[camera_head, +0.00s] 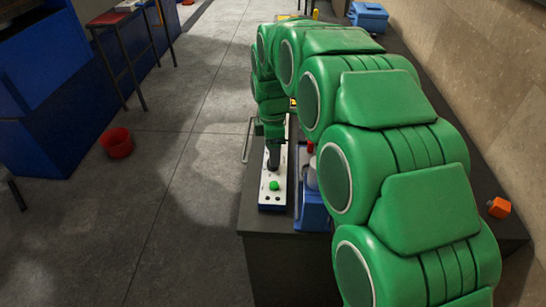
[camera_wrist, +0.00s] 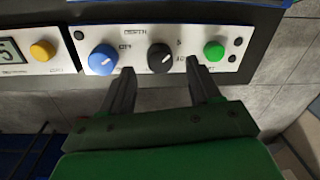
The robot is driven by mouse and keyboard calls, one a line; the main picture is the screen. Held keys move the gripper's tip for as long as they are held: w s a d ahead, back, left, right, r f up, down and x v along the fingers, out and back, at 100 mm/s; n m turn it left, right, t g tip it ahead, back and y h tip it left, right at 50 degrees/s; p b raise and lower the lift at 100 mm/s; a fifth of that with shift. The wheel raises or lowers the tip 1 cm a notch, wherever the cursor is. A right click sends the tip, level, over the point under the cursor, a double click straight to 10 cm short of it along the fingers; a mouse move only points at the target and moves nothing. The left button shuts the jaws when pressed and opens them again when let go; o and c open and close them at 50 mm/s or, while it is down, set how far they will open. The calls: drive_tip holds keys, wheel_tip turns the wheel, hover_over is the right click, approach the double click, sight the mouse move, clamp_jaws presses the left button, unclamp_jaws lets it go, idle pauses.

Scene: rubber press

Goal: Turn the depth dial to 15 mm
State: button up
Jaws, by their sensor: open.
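A white control panel (camera_wrist: 190,74) fills the top of the wrist view, with small lettering that seems to read DEPTH. Under it is a black dial (camera_wrist: 160,57) with a pale pointer line; marks like OFF, 5 and a blurred number surround it. The exact setting is too small to read. My gripper (camera_wrist: 161,70) is open, one finger on each side of the black dial in the picture, tips just below it. I cannot tell whether they touch it. In the head view my gripper (camera_head: 273,158) is over the panel (camera_head: 266,198), and my arm hides much of it.
A blue knob (camera_wrist: 103,59) sits left of the black dial, a green button (camera_wrist: 213,50) right, and a yellow button (camera_wrist: 42,50) beside a small display (camera_wrist: 10,50). A blue device (camera_head: 312,212) stands beside the panel. An orange block (camera_head: 499,207) lies right; a red bucket (camera_head: 117,142) is on the floor.

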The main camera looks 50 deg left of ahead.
drive_tip(key=shift+f, duration=1.55)
drive_tip(key=c, duration=1)
drive_tip(key=shift+c, duration=0.2)
